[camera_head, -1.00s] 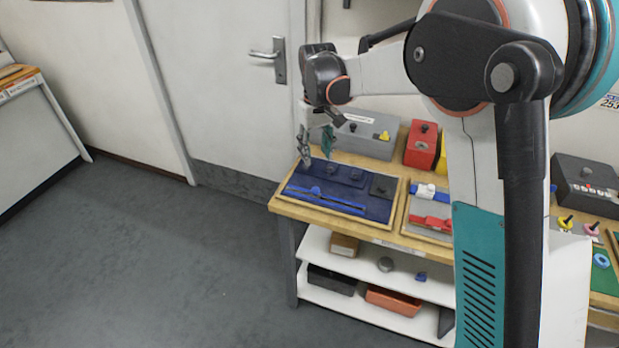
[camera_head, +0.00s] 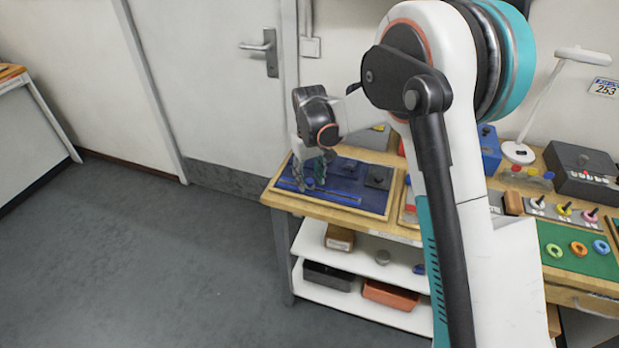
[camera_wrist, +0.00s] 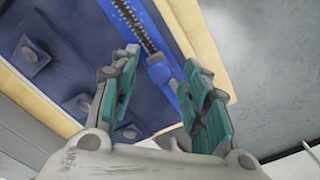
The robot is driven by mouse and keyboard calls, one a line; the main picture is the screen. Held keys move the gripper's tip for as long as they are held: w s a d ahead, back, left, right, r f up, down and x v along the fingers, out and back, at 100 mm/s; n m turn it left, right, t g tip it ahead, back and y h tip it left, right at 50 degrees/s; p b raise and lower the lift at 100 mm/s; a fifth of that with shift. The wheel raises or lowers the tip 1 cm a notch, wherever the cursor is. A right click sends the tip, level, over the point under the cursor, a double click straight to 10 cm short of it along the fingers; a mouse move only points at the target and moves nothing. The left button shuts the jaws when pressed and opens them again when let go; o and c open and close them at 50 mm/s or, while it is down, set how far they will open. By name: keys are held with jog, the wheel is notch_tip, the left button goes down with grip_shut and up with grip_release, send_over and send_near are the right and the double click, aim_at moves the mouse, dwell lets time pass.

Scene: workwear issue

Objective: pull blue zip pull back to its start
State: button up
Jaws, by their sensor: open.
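The blue zip pull (camera_wrist: 158,71) shows in the wrist view on a zip, with the dark toothed track (camera_wrist: 134,22) running away from it to the upper left. The zip has blue tape (camera_wrist: 181,99) and lies along the edge of a dark blue panel (camera_head: 372,203). My gripper (camera_wrist: 160,64) is open, its teal-padded fingers one on each side of the pull in the picture. I cannot tell whether either finger touches it. In the head view my gripper (camera_head: 313,184) is low over the left part of the panel and hides the pull.
The panel lies on a wooden bench (camera_head: 400,230) with dark square fittings (camera_head: 378,177) near its back. A green mat (camera_head: 573,250) with coloured rings is at the right. Shelves (camera_head: 345,252) stand below the bench. Open floor (camera_head: 150,260) lies left.

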aim_at(287, 182)
grip_shut()
jog(key=a, duration=0.2)
jog(key=w+a, duration=0.1)
jog(key=a, duration=0.1)
jog(key=w+a, duration=0.1)
jog(key=a, duration=0.2)
jog(key=shift+w, duration=0.25)
grip_release()
notch_tip(287, 182, up, 12)
dwell(0.6)
